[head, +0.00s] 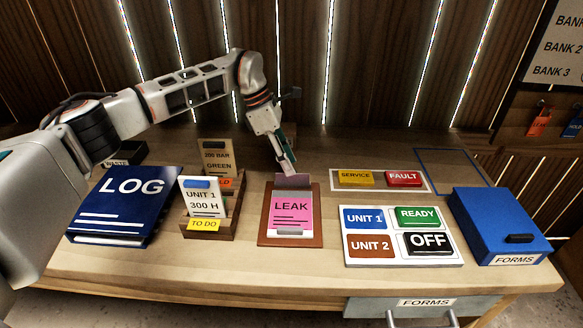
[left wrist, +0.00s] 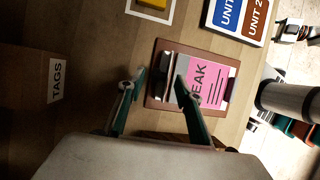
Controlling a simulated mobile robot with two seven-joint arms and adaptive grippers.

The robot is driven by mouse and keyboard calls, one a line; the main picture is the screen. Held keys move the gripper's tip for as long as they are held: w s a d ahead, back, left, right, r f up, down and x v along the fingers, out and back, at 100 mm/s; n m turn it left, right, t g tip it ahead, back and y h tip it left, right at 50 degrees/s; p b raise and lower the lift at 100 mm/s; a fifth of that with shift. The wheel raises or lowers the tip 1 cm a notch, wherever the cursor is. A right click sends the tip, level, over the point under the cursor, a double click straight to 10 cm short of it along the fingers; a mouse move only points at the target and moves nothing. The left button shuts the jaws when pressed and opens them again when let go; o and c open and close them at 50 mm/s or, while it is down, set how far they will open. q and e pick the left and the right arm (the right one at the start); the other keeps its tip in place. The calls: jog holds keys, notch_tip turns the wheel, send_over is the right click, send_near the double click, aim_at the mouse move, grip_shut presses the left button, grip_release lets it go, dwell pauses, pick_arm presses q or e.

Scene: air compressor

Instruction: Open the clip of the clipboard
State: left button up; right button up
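The brown clipboard (head: 318,228) lies on the table with a pink LEAK sheet (head: 291,208) on it. Its clip (head: 293,181) is at the far end, a dark plate in the head view. The clipboard (left wrist: 152,98) and the pink sheet (left wrist: 212,82) also show in the left wrist view. My left gripper (head: 290,171) reaches down at the clip end. In the left wrist view its fingers (left wrist: 160,78) are apart, one over the clip's edge and one over the table side; contact cannot be told.
A wooden TO DO holder (head: 222,230) with cards and a blue LOG binder (head: 125,205) stand left of the clipboard. A unit status board (head: 402,262), SERVICE and FAULT tags, and a blue FORMS box (head: 497,225) are on the right. Bare table lies in front.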

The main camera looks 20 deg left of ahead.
pick_arm(q)
jog(key=v, duration=0.9)
